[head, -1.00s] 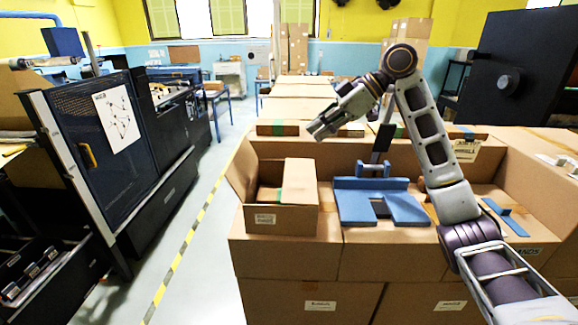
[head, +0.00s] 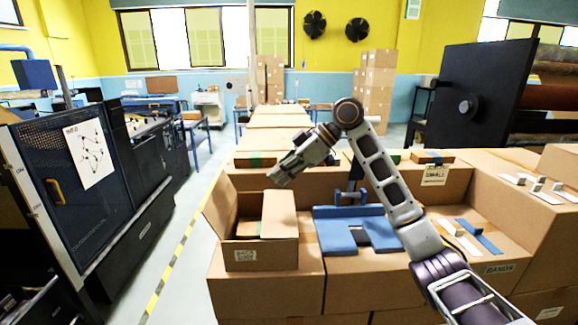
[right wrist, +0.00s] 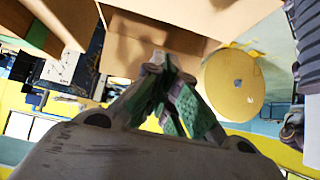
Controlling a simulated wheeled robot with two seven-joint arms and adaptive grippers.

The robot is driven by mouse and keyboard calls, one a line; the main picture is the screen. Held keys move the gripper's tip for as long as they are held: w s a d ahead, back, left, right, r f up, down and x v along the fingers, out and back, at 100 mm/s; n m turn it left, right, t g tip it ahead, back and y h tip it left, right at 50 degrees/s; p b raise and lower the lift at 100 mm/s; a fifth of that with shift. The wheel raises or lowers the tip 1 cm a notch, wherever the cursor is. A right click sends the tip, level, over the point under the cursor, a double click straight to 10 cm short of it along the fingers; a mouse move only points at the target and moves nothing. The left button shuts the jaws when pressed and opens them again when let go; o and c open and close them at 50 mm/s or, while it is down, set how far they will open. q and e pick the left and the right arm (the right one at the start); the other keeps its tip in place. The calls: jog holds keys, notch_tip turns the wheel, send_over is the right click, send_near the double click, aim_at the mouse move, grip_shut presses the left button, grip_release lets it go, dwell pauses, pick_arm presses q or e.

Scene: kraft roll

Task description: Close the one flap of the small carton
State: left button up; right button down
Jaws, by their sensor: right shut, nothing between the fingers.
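The small carton (head: 260,256) stands on larger boxes left of the blue fixture, with a white label on its front. One flap (head: 221,210) stands up and leans outward on its left side. A second panel (head: 281,212) shows on its right side; I cannot tell its exact angle. Part of the dark inside shows between them. My right gripper (head: 278,178) is above the carton's back right, apart from it and shut on nothing. In the right wrist view its green-padded fingers (right wrist: 160,68) meet before brown cardboard (right wrist: 175,40). My left gripper is not in view.
A blue fixture (head: 335,238) lies right of the carton. Larger boxes (head: 265,290) form the work surface, with white and blue strips (head: 480,235) at the right. A dark machine (head: 95,195) stands at the left across a clear aisle.

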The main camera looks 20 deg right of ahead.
aim_at(267, 211)
jog(key=p+x, duration=0.1)
jog(key=x, duration=0.3)
jog(key=shift+a+f, duration=0.2)
jog(key=shift+a, duration=0.1)
jog(key=shift+w+f+p, duration=0.1)
jog(key=shift+f+p, duration=0.45)
jog(key=shift+f, duration=1.4)
jog(key=shift+f, duration=0.1)
jog(key=shift+f, duration=0.5)
jog(key=shift+a+f, duration=0.15)
jog(key=shift+f, duration=0.1)
jog(key=shift+f, duration=0.1)
jog(key=shift+r, duration=0.2)
jog(key=shift+a+r, duration=0.1)
jog(key=shift+r, duration=0.65)
